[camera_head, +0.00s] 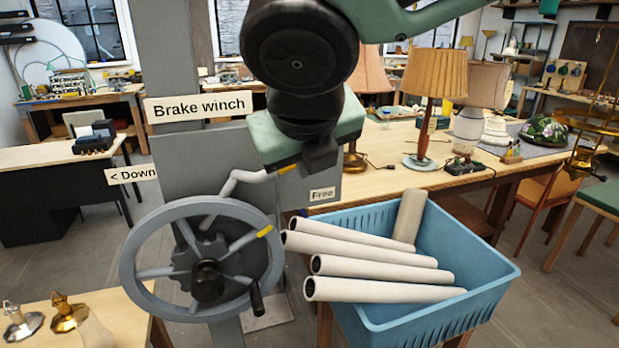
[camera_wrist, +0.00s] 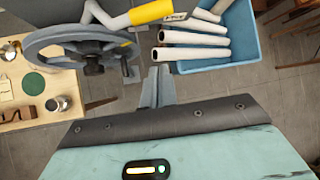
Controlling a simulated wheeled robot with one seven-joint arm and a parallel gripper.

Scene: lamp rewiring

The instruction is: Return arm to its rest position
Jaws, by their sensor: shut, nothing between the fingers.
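My gripper (camera_head: 322,160) hangs in front of the grey winch post in the head view, with my dark wrist joint and pale green hand above it. In the wrist view my gripper (camera_wrist: 158,84) has its two grey fingers together with nothing between them.
A grey handwheel (camera_head: 150,210) stands below the lever. A blue crate (camera_head: 470,270) with several pale tubes (camera_head: 370,250) is to the right. A wooden bench (camera_head: 390,160) with lamps is behind. A small table (camera_head: 40,300) with brass parts is at lower left. Floor shows between them.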

